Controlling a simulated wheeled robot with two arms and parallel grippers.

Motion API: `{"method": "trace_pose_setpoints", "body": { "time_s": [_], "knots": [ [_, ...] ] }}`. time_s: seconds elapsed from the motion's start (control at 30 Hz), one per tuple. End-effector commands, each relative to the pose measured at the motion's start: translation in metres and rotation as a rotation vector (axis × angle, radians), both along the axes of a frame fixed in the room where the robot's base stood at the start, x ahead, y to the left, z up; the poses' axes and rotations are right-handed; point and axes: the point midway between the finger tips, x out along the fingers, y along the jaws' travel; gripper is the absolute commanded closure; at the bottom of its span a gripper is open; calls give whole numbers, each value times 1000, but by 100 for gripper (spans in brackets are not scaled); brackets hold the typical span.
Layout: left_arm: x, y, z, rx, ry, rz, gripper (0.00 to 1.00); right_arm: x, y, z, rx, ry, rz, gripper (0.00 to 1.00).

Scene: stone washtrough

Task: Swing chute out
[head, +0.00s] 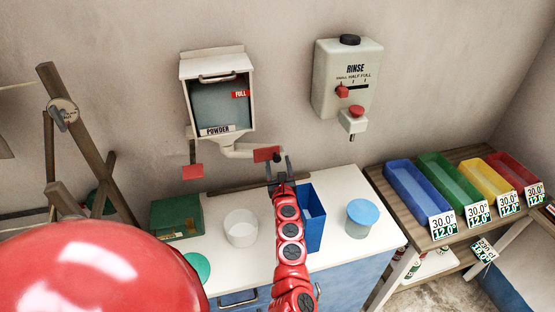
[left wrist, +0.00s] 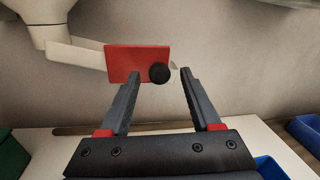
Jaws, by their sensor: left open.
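The cream powder dispenser (head: 217,95) hangs on the wall. Its pale chute (head: 240,151) runs from under the hopper to the right along the wall. A red plate (head: 264,154) sits at its outer end, with a black knob (left wrist: 159,73) on the plate's right side. My left gripper (head: 278,164) is open just in front of this end. I cannot tell whether either finger touches. My right gripper is not in view.
The rinse dispenser (head: 346,78) hangs at right. Coloured trays, including a blue one (head: 412,188), stand on the right shelf.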

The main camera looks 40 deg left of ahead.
Motion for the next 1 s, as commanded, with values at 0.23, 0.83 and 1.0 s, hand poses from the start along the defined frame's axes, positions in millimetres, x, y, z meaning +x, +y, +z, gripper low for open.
{"method": "trace_pose_setpoints", "body": {
  "time_s": [0.23,0.83,1.0],
  "knots": [
    [9,9,-1,-1,4,1,36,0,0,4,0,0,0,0],
    [9,9,-2,-1,4,1,99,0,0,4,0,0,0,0],
    [9,9,-2,-1,4,1,100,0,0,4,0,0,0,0]
  ]
}}
